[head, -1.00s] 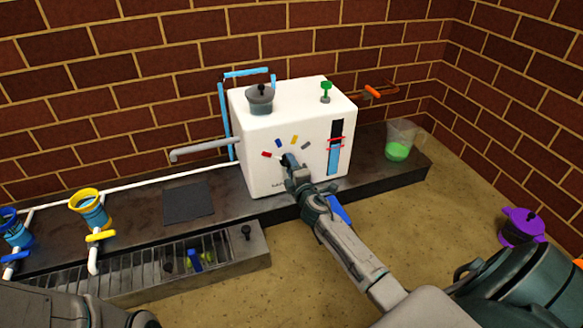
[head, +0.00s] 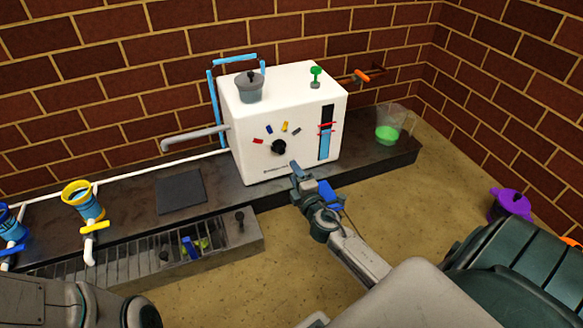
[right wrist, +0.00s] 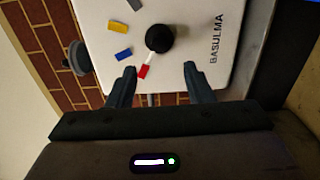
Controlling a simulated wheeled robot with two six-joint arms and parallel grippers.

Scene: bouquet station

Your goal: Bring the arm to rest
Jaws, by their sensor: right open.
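My right gripper (head: 303,176) is open and empty, in front of and below the front face of the white machine (head: 258,160). In the right wrist view its two fingers (right wrist: 158,82) stand apart, with nothing between them but the machine's face behind. The black knob (head: 279,147) on that face is clear of the gripper; it also shows in the right wrist view (right wrist: 160,38). Coloured marks in red, blue, yellow and grey sit around the knob. My left gripper is not in view.
The machine stands on a dark counter (head: 130,212) against a brick wall. A beaker of green liquid (head: 387,134) is to its right. Blue and yellow funnel valves (head: 82,200) stand at the left. A purple pot (head: 510,203) is at the far right.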

